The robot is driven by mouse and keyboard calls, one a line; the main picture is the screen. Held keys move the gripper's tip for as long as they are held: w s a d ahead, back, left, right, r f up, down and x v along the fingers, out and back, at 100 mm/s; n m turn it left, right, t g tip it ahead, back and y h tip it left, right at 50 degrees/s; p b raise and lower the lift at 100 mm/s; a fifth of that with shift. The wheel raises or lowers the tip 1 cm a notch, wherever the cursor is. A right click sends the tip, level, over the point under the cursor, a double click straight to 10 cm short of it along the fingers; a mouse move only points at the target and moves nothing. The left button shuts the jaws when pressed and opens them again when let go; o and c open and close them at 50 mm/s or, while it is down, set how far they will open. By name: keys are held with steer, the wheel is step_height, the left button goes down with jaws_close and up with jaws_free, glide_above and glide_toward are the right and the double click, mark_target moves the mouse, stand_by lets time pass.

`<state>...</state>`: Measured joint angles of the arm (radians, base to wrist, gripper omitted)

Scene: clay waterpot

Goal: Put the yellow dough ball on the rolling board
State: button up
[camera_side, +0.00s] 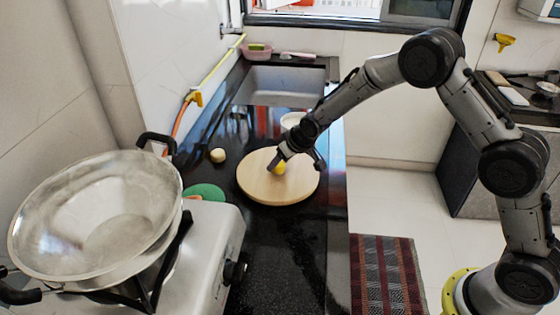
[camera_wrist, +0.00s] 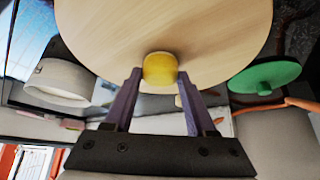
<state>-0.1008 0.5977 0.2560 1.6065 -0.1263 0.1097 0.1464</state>
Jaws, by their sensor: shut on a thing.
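The yellow dough ball (camera_side: 280,168) is at my gripper's fingertips, over the round wooden rolling board (camera_side: 262,190). In the wrist view the yellow ball (camera_wrist: 160,69) sits between the tips of my gripper (camera_wrist: 160,77), which is shut on it. The pale board (camera_wrist: 95,28) fills the top of that view behind the ball. The ball is at or close above the board's surface; I cannot tell whether it touches. My gripper (camera_side: 277,164) hides part of the ball in the side view.
A small pale ball (camera_side: 217,155) lies left of the board. A green disc (camera_side: 207,192) lies at its lower left, beside the stove (camera_side: 225,230) with a large metal pan (camera_side: 95,215). A white bowl (camera_side: 292,119) and the sink (camera_side: 280,87) are behind. Black counter in front is clear.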

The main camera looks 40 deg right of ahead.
steer(key=o, duration=1.2)
steer(key=shift+f, duration=0.1)
steer(key=shift+s+r, duration=0.15)
steer(key=shift+r, duration=0.35)
steer(key=s+d+f+v, duration=0.1)
steer(key=s+d+v, duration=0.1)
steer(key=v, duration=1.9)
steer(key=shift+m+g, duration=0.4)
steer(key=shift+g, duration=0.1)
steer(key=s+d+r, duration=0.1)
steer(key=s, duration=0.8)
steer(key=s+d+r, duration=0.1)
steer(key=s, duration=0.9)
steer(key=s+d+r, duration=0.1)
steer(key=s, duration=0.8)
steer(key=shift+s+r, duration=0.2)
steer(key=shift+r, duration=0.2)
